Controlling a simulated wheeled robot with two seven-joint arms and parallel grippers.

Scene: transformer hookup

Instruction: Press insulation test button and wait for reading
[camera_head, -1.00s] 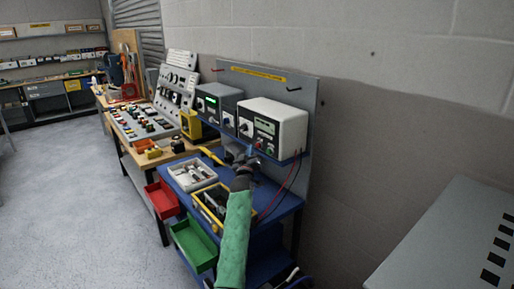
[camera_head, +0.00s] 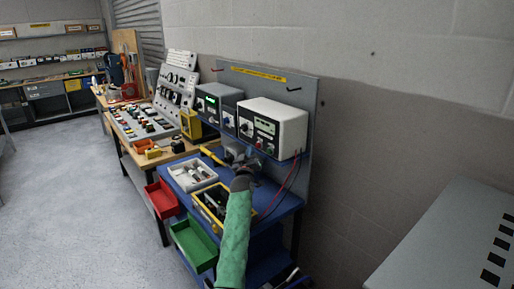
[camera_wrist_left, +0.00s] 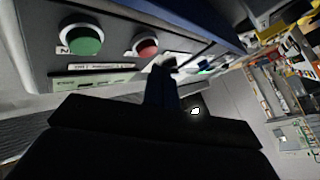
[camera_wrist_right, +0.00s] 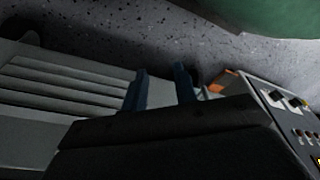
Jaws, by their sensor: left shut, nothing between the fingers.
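The white-topped tester (camera_head: 275,122) stands on the shelf above the blue bench, with a display and controls on its front. My left gripper (camera_head: 243,160) is in front of and below it. In the left wrist view, the green button (camera_wrist_left: 82,40) and red button (camera_wrist_left: 143,44) show on its panel. Contact cannot be told. In the right wrist view, my right gripper (camera_wrist_right: 160,85) has its two fingers apart with nothing between them.
A grey tester (camera_head: 218,103) with a lit green display stands left of the white one. Red and black leads (camera_head: 289,180) hang at the right. A white tray (camera_head: 192,174) and yellow-edged case (camera_head: 207,209) sit on the blue bench. Red (camera_head: 161,199) and green (camera_head: 193,244) drawers stick out.

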